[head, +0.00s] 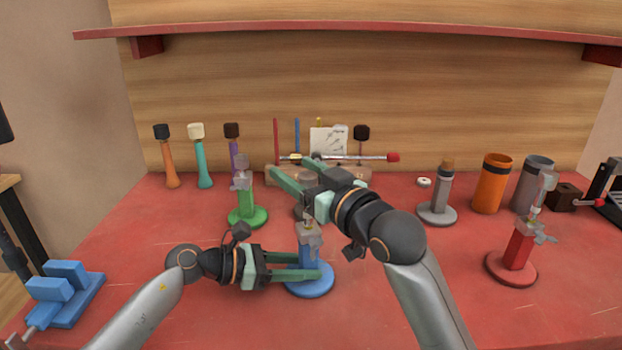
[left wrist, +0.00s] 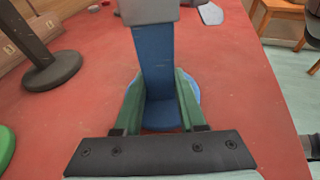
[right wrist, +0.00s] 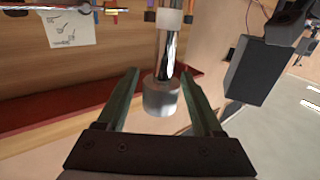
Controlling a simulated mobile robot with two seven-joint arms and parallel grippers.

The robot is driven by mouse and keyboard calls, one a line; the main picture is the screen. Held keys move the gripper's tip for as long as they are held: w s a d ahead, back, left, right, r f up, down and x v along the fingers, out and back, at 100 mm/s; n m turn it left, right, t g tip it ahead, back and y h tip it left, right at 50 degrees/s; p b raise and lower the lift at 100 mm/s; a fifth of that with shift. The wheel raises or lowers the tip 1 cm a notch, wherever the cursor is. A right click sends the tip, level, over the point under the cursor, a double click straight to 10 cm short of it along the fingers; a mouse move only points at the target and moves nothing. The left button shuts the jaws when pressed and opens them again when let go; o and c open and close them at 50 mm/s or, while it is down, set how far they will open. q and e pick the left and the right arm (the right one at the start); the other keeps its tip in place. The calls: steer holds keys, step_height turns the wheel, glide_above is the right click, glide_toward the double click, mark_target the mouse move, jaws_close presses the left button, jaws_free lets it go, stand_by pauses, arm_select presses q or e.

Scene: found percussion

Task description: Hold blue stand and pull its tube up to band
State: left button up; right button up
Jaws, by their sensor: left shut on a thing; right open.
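The blue stand (head: 310,283) stands upright at the front middle of the table, with a grey clamp (head: 309,236) on its top. My left gripper (head: 314,266) is shut on its blue column (left wrist: 154,62), low down near the round base. The stand's thin tube rises from the clamp, partly hidden by my right arm. My right gripper (head: 294,166) is open above the stand. In the right wrist view, which looks upside down, a grey cylinder (right wrist: 161,97) on a shiny rod and a pale collar (right wrist: 169,19) show. The cylinder lies between the fingers with gaps on both sides.
A green stand (head: 246,214) is behind left and a red stand (head: 517,250) at right. A grey stand (head: 437,212) and an orange cup (head: 491,184) are behind right. A blue vise-like block (head: 68,290) is at left. The front right table is clear.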

steer(key=v, duration=1.1)
steer(key=shift+s+d, duration=0.3)
arm_select(q)
steer(key=o, duration=1.1)
steer(key=shift+c, duration=0.2)
steer(key=shift+a, duration=0.1)
